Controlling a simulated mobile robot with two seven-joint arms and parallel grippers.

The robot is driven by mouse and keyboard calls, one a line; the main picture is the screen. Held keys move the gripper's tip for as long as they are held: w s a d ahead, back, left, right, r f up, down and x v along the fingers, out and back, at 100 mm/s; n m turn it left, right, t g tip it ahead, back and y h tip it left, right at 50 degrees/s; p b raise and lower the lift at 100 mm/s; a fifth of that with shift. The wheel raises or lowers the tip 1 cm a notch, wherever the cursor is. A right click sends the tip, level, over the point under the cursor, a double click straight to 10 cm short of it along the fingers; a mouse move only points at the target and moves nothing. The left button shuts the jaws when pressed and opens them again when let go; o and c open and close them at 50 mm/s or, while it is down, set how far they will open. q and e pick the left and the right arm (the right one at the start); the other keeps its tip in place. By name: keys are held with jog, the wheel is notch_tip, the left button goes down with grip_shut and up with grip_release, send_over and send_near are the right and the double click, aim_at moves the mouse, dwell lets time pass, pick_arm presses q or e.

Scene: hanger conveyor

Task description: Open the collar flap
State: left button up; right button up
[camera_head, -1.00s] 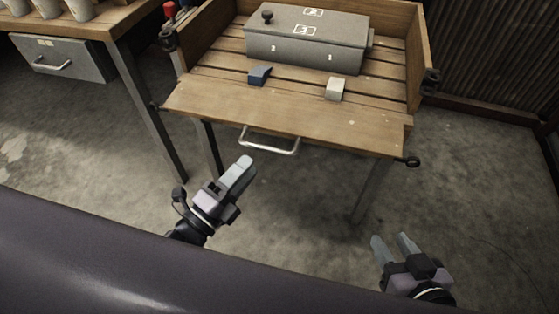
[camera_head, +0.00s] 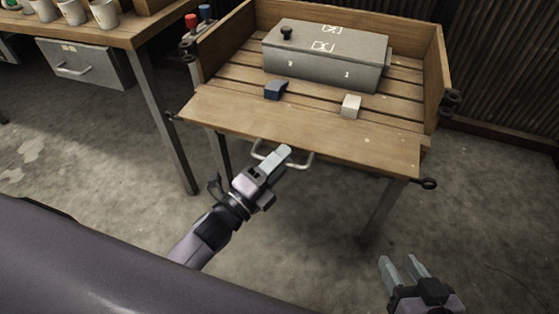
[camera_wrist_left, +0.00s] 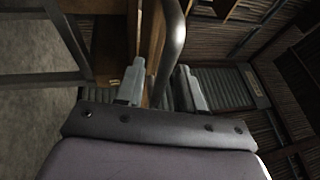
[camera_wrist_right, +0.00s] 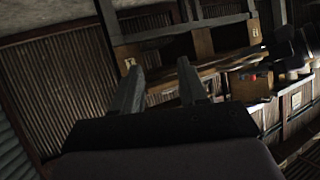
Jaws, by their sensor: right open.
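The collar on the table has wooden walls at the left, back and right (camera_head: 434,75). Its front board (camera_head: 300,130) is a wide plank along the near edge. A pale metal bar handle (camera_head: 304,163) shows just below that board. My left gripper (camera_head: 282,156) is at the handle and hides part of it. In the left wrist view the bar (camera_wrist_left: 172,50) runs between the spread fingers (camera_wrist_left: 160,85); contact cannot be told. My right gripper (camera_head: 403,266) is open and empty, low at the right, away from the table.
A grey box (camera_head: 320,62) with a black knob sits on the slats. A bench with cups (camera_head: 103,14) stands at the left. The floor by my right gripper is clear.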

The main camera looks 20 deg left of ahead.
pick_arm(q)
grip_shut()
jog(key=shift+r+p, duration=0.6)
jog(key=shift+p, duration=0.5)
jog(key=shift+r+p, duration=0.25)
jog(key=shift+p, duration=0.3)
jog(key=r+p, duration=0.1)
jog(key=p, duration=0.1)
jog(key=shift+w+r+n+g+p, duration=0.2)
jog(key=shift+r+n+g+p, duration=0.1)
jog(key=shift+r+g+p, duration=0.1)
grip_release()
jog(key=shift+f, duration=0.1)
pick_arm(e)
jog(key=d, duration=0.1)
jog(key=s+d+h, duration=0.1)
jog(key=d+h, duration=0.1)
jog(key=d, duration=0.1)
jog(key=shift+s+f+m+g, duration=0.3)
jog(key=shift+s+f+g, duration=0.1)
